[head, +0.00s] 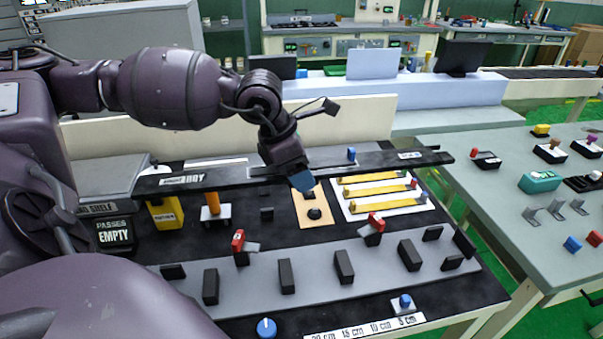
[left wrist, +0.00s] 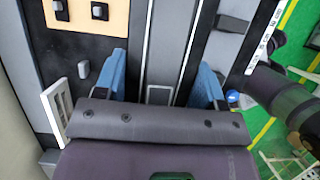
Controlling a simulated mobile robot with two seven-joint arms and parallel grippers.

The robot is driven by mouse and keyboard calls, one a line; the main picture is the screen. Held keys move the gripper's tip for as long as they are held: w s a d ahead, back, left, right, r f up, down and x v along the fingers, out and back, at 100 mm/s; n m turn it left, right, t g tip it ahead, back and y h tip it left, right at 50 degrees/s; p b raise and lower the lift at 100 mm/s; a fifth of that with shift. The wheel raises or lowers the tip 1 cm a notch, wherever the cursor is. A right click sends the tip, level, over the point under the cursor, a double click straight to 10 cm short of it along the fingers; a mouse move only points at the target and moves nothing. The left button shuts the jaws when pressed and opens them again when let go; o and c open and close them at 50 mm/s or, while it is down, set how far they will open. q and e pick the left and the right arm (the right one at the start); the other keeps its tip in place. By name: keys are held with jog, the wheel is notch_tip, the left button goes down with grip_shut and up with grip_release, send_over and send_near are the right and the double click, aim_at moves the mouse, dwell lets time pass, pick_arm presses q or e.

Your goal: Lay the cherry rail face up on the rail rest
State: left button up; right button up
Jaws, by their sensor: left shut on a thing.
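My left gripper (head: 303,181) has blue fingertips and reaches down over the middle of the table. It is shut on a long dark rail (head: 225,177), which I take to be the cherry rail. The rail runs left to right across the head view, with light labels near both ends; no cherry colour shows. In the left wrist view the blue fingers of the left gripper (left wrist: 160,80) stand on either side of a dark strip (left wrist: 168,45). A grey board (head: 322,262) with several upright black blocks lies nearer; I cannot tell if it is the rail rest. My right gripper is out of view.
Two red clips (head: 238,240) (head: 376,222) stand at the grey board's back edge. A tan panel (head: 325,213) and a white tray with yellow strips (head: 380,205) lie behind it. A blue knob (head: 266,327) is at the front. Another table (head: 520,225) stands right.

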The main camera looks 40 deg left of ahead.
pick_arm(q)
jog(key=shift+w+a+f+b, duration=1.2)
jog(key=shift+w+a+b, duration=3.6)
jog(key=shift+w+a, duration=5.1)
jog(key=f, duration=0.2)
jog(key=s+a+f, duration=0.1)
jog(key=f, duration=0.2)
jog(key=s+a+f, duration=0.1)
jog(key=f, duration=0.1)
jog(key=shift+s+a+f, duration=0.1)
jog(key=shift+f, duration=0.15)
jog(key=shift+f+b, duration=0.35)
jog(key=shift+f, duration=0.4)
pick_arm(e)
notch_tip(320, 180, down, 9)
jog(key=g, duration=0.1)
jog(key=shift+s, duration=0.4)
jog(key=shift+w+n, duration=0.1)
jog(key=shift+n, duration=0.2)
